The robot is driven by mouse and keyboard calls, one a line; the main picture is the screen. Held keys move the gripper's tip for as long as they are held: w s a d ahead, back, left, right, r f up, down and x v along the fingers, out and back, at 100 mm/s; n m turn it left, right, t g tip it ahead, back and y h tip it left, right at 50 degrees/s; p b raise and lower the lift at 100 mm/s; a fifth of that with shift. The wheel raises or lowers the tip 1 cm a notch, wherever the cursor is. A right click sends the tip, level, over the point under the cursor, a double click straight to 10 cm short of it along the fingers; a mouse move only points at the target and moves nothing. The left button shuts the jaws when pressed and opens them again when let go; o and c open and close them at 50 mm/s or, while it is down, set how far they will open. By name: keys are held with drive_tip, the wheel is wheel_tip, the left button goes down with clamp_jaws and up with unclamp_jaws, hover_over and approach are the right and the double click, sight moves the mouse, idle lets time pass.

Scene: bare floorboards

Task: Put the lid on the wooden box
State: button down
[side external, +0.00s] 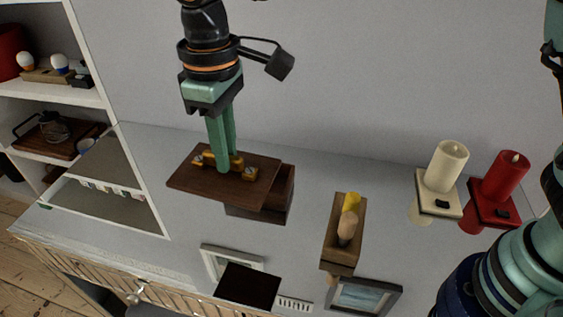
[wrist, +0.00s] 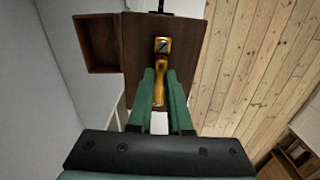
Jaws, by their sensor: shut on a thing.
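The lid (side external: 183,182) is a flat dark brown board with a brass handle (side external: 250,173). My gripper (side external: 223,168) points down, its green fingers shut on the handle. The open wooden box (side external: 262,214) is dark brown and sits on the grey top, behind and right of the lid in the side view. The lid covers part of the box there, offset to the left. In the wrist view the box (wrist: 97,66) shows at the left of the lid (wrist: 137,85), its inside partly visible. I cannot tell whether lid and box touch.
A small wooden holder (side external: 337,262) with yellow and tan pieces stands to the right. A cream candle (side external: 447,165) and a red candle (side external: 507,175) stand farther right. Picture frames (side external: 366,297) and a dark square (side external: 247,286) lie in front. White shelves (side external: 55,98) stand left.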

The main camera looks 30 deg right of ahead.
drive_tip(key=shift+w+d+r, duration=0.15)
drive_tip(key=shift+w+d, duration=0.05)
drive_tip(key=shift+w, duration=0.15)
drive_tip(key=w+d+f+n, duration=0.1)
drive_tip(key=w+d+f, duration=0.7)
drive_tip(key=w+d, duration=0.2)
drive_tip(key=shift+w, duration=0.25)
drive_tip(key=shift+d+f, duration=0.1)
drive_tip(key=shift+f, duration=0.05)
drive_tip(key=shift+f, duration=2.4)
drive_tip(key=shift+f, duration=0.85)
drive_tip(key=c, duration=0.8)
unclamp_jaws()
drive_tip(key=shift+o, duration=0.2)
drive_tip(key=shift+s, duration=0.1)
